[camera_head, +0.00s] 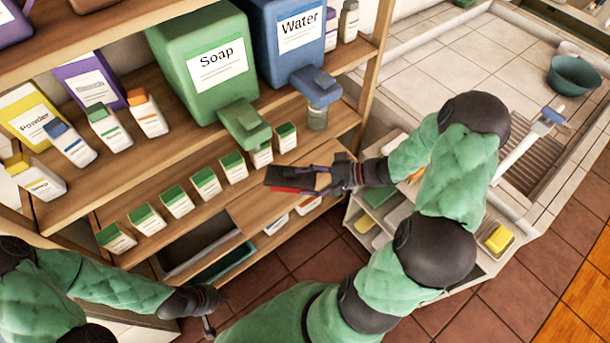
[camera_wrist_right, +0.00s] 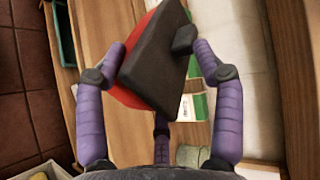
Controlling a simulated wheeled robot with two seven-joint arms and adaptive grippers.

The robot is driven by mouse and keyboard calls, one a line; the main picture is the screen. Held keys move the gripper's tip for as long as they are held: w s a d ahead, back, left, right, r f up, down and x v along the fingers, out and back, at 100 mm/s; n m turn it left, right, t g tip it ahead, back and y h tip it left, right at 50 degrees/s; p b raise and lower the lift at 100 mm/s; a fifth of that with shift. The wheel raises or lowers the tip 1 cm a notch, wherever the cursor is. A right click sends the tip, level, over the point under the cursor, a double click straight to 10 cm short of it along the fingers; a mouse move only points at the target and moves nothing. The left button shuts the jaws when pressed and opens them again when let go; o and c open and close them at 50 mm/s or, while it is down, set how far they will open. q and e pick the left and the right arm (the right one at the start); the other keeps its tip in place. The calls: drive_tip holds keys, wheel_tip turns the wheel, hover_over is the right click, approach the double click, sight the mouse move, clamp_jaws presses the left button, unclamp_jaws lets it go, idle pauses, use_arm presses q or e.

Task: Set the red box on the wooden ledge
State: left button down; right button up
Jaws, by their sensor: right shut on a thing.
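The red box (camera_head: 287,189) with a dark top is in my right gripper (camera_head: 318,181), just at the front of the shelf unit's lower wooden ledge (camera_head: 245,213). In the right wrist view the red box (camera_wrist_right: 138,88) shows its red side and a dark grey face with a small knob. The purple fingers of my right gripper (camera_wrist_right: 158,62) are shut on it from both sides. I cannot tell whether the box touches the ledge. My left gripper (camera_head: 208,326) is low at the bottom left, empty and away from the shelves; its finger opening is unclear.
Several white cartons with green tops (camera_head: 178,202) stand in a row on the ledge left of the box. A green Soap container (camera_head: 205,95) and a blue Water container (camera_head: 290,55) stand above. A washbasin counter (camera_head: 445,50) is at right, with small shelves below.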

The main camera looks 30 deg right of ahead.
drive_tip(key=w+d+f, duration=0.1)
drive_tip(key=w+f, duration=0.1)
drive_tip(key=w+d+f+b, duration=0.1)
drive_tip(key=w+f, duration=0.1)
drive_tip(key=w+d+f, duration=0.2)
drive_tip(key=shift+d+f+b, duration=0.1)
drive_tip(key=shift+f+b, duration=0.25)
wheel_tip(320, 180, down, 4)
drive_tip(key=shift+w+d+r+b, duration=0.1)
drive_tip(key=shift+w+r+b, duration=0.1)
drive_tip(key=shift+b, duration=0.35)
drive_tip(key=shift+s+r, duration=0.1)
drive_tip(key=o, duration=1.2)
drive_tip(key=p+v, duration=0.1)
drive_tip(key=v, duration=1.1)
drive_tip(key=shift+p, duration=0.35)
